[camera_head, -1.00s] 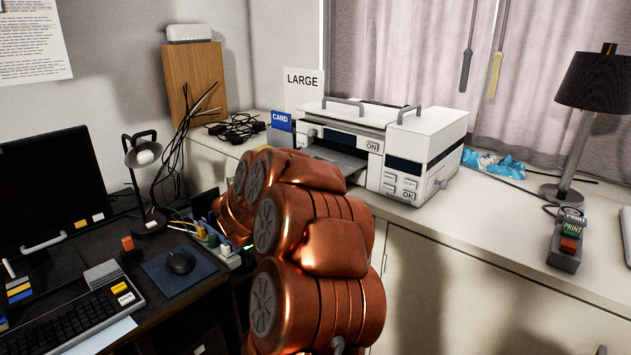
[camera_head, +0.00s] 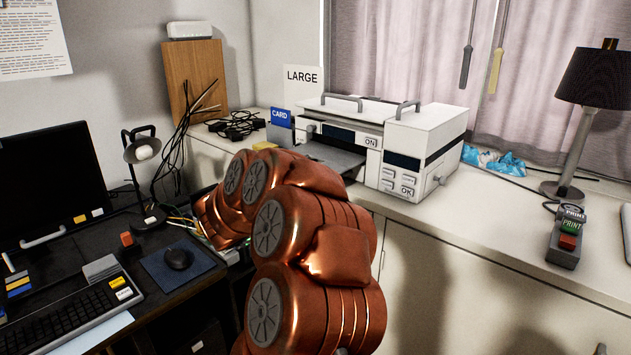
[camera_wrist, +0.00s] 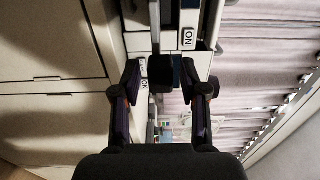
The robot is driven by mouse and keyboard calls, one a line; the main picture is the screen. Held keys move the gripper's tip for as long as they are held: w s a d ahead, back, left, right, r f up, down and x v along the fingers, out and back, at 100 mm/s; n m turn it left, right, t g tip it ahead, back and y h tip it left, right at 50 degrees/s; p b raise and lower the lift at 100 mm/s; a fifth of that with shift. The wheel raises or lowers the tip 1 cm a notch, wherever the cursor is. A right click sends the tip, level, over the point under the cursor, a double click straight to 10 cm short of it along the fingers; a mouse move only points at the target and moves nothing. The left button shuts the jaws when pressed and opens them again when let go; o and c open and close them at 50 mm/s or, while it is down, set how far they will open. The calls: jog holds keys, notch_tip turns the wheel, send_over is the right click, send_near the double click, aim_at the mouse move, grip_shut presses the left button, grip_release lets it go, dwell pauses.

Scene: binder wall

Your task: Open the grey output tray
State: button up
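The grey output tray (camera_head: 336,156) is a flat grey slab at the front of the white printer (camera_head: 432,138), below its dark display, in the head view. My copper arm hides part of its near side. The printer bears an ON button (camera_head: 371,142) and an OK button (camera_head: 407,191). In the wrist view, my gripper (camera_wrist: 162,72) has its two dark fingers spread apart, facing the printer front. A dark block shows between the fingertips; I cannot tell whether it touches them. The ON label (camera_wrist: 188,39) is beyond the fingers. The gripper is hidden in the head view.
A blue CARD sign (camera_head: 281,118) and a LARGE sign (camera_head: 302,80) stand left of the printer. A lamp (camera_head: 570,150) and a PRINT button box (camera_head: 567,240) are at right. The desk (camera_head: 165,310) is lower, at left.

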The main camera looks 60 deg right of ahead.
jog(key=shift+o, duration=0.2)
jog(key=v, duration=1.2)
jog(key=shift+r, duration=0.1)
dwell(0.8)
